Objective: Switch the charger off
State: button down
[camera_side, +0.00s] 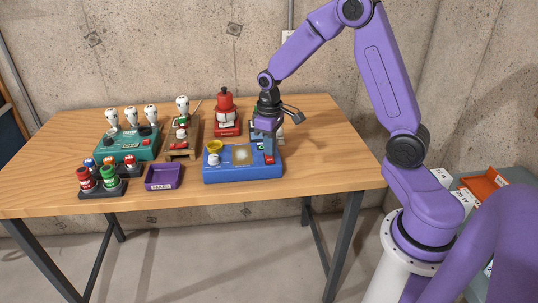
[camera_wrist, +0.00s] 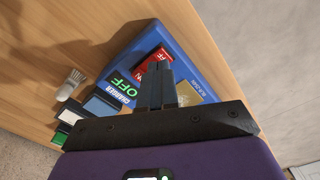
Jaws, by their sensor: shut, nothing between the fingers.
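The charger (camera_side: 225,171) is a blue box near the front edge of the table, with a yellow cup and a pale panel on top. Its switch (camera_side: 267,157) at the right end has a red part and a green-marked part. In the wrist view the red part (camera_wrist: 151,62) and the dark part with green "OFF" lettering (camera_wrist: 124,86) lie next to each other, by a "CHARGER" label (camera_wrist: 112,97). My gripper (camera_side: 267,136) points down above the switch. In the wrist view its shut, empty fingers (camera_wrist: 157,72) partly cover the switch area; I cannot tell whether they touch it.
A purple tray (camera_side: 163,187), a teal unit (camera_side: 125,152) and dark holders with coloured jars (camera_side: 109,178) stand to the left. A red device (camera_side: 226,127) stands behind the charger. Other small items sit right behind my gripper. The table's right side is clear.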

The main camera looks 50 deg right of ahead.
aim_at(270, 158)
notch_tip(270, 158, up, 6)
jog(key=shift+f, duration=0.25)
dwell(0.5)
jog(key=s+a+r+n, duration=0.3)
jog(key=s+a+n, duration=0.2)
jog(key=s+a, duration=0.75)
jog(key=s+n, duration=0.4)
jog(key=s, duration=1.1)
jog(key=shift+s+d+n, duration=0.2)
jog(key=shift+s+n, duration=0.05)
jog(key=shift+n, duration=0.05)
